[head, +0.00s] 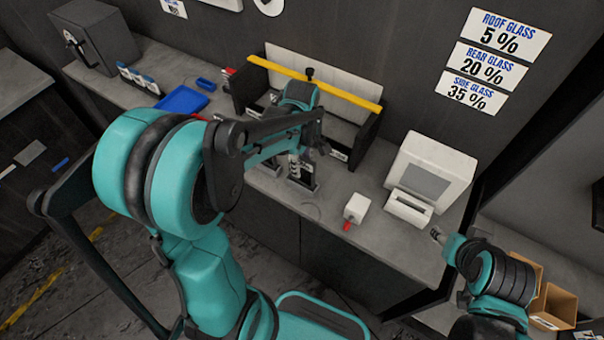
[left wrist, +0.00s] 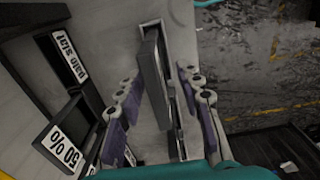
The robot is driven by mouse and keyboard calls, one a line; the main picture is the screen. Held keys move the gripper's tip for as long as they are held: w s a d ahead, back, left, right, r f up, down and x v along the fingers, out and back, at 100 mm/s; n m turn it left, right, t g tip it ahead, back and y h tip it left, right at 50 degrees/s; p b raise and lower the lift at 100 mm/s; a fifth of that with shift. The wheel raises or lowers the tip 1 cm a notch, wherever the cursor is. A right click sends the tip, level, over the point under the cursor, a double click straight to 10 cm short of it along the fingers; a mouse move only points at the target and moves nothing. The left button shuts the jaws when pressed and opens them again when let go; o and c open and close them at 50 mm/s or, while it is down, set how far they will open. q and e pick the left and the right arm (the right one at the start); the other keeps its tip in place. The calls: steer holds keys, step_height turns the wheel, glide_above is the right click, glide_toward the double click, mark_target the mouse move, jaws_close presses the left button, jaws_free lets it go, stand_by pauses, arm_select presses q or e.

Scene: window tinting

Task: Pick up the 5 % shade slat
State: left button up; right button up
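A grey slat (left wrist: 153,80) stands upright between the fingers of my left gripper (left wrist: 163,115) in the left wrist view. The fingers are apart, with a gap on each side of the slat. No shade marking on this slat is readable, so I cannot tell whether it is the 5 % one. In the head view my left gripper (head: 302,158) is over the counter, in front of the black rack, and partly hides small dark stands (head: 302,184). My right gripper (head: 438,234) is at the counter's right front edge, small and unclear.
A black rack (head: 366,132) with a yellow bar stands behind. A white box with a red part (head: 356,208) and a white machine (head: 430,172) stand to the right. A blue tray (head: 183,100) lies left.

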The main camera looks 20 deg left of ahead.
mark_target(302, 172)
arm_select(q)
steer(key=f+b, duration=0.1)
steer(key=f, duration=0.3)
steer(key=shift+w+f, duration=0.15)
steer(key=shift+w, duration=0.05)
steer(key=shift+f+b, duration=0.35)
steer(key=shift+f, duration=0.1)
jaws_close()
steer(key=shift+r, duration=0.1)
